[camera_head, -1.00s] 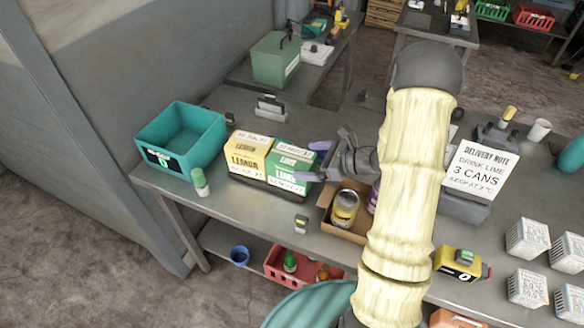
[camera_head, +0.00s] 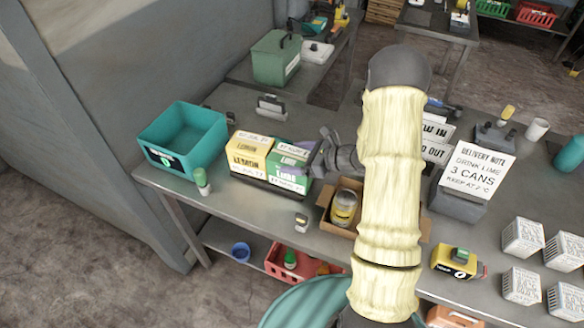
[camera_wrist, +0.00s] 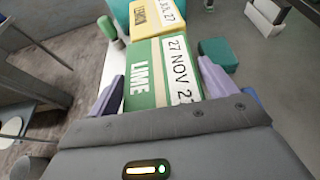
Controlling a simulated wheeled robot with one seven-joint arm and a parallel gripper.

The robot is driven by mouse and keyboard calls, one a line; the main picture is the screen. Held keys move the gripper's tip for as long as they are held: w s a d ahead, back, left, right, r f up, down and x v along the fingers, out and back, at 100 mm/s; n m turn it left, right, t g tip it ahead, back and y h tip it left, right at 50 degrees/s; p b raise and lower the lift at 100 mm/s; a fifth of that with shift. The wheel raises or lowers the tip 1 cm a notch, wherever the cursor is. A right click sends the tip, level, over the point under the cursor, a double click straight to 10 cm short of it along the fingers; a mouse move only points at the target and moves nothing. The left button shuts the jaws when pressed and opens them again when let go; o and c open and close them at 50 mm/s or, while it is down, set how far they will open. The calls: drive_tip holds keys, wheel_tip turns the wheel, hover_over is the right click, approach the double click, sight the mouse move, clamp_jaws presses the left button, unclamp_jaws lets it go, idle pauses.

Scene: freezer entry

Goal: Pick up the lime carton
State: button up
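The green and white lime carton (camera_head: 288,168) stands on the grey table, right of the yellow lemon carton (camera_head: 248,153), in a dark low holder. My gripper (camera_head: 296,164) reaches in from the right, with its purple fingers at the lime carton's sides. In the wrist view the lime carton (camera_wrist: 150,72) lies between the two spread fingers of my gripper (camera_wrist: 163,78), its label reading LIME and 27 NOV. The fingers are apart, and a firm grip does not show. The lemon carton (camera_wrist: 155,17) is just beyond it.
A teal bin (camera_head: 185,140) and a green-capped bottle (camera_head: 201,181) stand to the left. An open cardboard box (camera_head: 325,195) with a can (camera_head: 344,207) sits close to the right. A delivery note (camera_head: 478,168) and several white cubes (camera_head: 524,238) are farther right.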

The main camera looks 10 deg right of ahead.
drive_tip(key=c, duration=1.5)
drive_tip(key=shift+r, duration=0.1)
drive_tip(key=shift+w+r, duration=0.15)
drive_tip(key=shift+r, duration=0.05)
wheel_tip(320, 180, up, 18)
drive_tip(key=shift+f+b, duration=0.2)
drive_tip(key=shift+b, duration=0.8)
